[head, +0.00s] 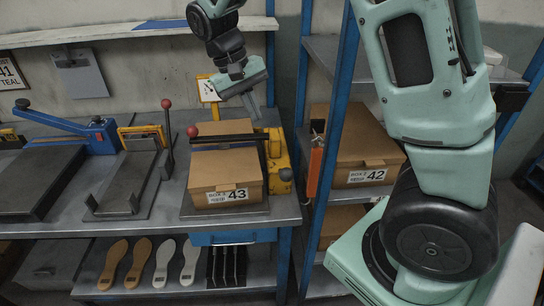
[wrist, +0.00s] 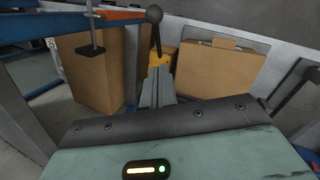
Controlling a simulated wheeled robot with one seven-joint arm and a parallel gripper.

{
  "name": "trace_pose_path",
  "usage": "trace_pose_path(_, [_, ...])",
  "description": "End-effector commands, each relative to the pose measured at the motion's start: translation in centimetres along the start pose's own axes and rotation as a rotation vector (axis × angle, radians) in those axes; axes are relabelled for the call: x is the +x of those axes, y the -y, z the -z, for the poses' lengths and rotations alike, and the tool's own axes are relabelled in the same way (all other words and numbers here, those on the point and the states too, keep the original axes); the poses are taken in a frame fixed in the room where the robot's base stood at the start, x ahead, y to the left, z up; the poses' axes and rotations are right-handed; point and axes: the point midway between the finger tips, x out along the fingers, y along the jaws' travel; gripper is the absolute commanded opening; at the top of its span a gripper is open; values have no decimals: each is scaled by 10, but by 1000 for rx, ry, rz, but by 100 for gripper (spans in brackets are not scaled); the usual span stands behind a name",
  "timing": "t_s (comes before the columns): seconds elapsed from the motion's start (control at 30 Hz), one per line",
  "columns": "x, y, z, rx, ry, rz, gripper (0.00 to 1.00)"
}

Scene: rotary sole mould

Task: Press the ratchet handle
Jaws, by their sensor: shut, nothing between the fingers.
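The ratchet handle appears to be the dark bar with a red knob (head: 192,131) lying across the top of the box marked 43. It runs to a yellow ratchet body (head: 276,160) at the box's right side. My gripper (head: 251,112) is above the back of this station, fingers pointing down, shut and empty, apart from the handle. In the wrist view the shut fingers (wrist: 158,92) point toward a yellow part (wrist: 160,58). A dark rod with a ball knob (wrist: 154,14) rises near it; I cannot tell whether this is the same handle.
The box marked 43 (head: 226,178) sits on a tray on the bench. A fixture with an upright red-knobbed lever (head: 166,104) stands to its left, and a blue-handled press (head: 95,133) further left. A blue rack post (head: 329,130) and box 42 (head: 366,165) are at the right.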

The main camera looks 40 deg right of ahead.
Motion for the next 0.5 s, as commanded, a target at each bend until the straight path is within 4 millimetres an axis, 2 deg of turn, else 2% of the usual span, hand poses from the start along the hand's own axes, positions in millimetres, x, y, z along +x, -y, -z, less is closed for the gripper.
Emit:
trace_pose_path(0.27, [6, 0, 0, 0, 2, -2, 0])
trace_pose_path(0.37, [18, 0, -1, 1, 4, -2, 0])
trace_pose_path(0.5, [43, -1, -1, 1, 5, -3, 0])
